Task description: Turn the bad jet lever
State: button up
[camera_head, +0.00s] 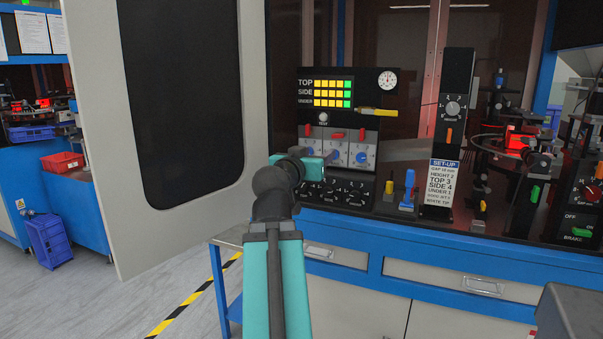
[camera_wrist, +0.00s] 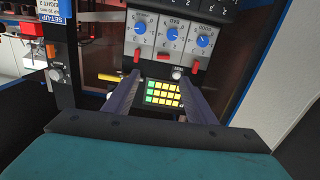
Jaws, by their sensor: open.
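The bad jet lever (camera_wrist: 166,57) is the middle of three red levers on a white panel (camera_wrist: 153,36), which the wrist view shows upside down. It lies crosswise, while the left (camera_wrist: 137,55) and right (camera_wrist: 196,66) levers stand upright in the picture. In the head view the bad lever (camera_head: 338,135) also lies flat above its blue dial. My gripper (camera_wrist: 157,82) is open and empty, its two dark fingers pointing towards the lever row. The middle lever shows in the gap between the fingertips, apparently untouched.
A display of yellow and green squares (camera_head: 333,93) sits above the levers, with a round knob (camera_wrist: 177,73) between. A yellow tool (camera_head: 375,112) juts out at the display's right. A set-up column (camera_head: 455,120) and blue lever (camera_head: 408,187) stand farther right; a large open door (camera_head: 185,100) stands left.

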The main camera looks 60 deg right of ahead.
jog(key=a+b, duration=0.9)
jog(key=shift+s+a, duration=0.2)
jog(key=shift+a, duration=0.2)
jog(key=shift+r, duration=0.1)
dwell(0.5)
jog(key=w+d+r+n+t+h+p, duration=0.1)
jog(key=w+d+r+t+h+p, duration=0.1)
jog(key=w+d+r+p, duration=0.35)
jog(key=s+d+f+y+p, duration=0.1)
jog(key=s+d+f+p, duration=0.1)
jog(key=d+p, duration=0.3)
jog(key=s+d+f+g+p, duration=0.1)
jog(key=s+d+f+p, duration=0.1)
jog(key=d+p, duration=0.3)
jog(key=shift+d+f+g+y+p, duration=0.3)
jog(key=shift+d+f+y+p, duration=0.15)
jog(key=shift+p, duration=0.3)
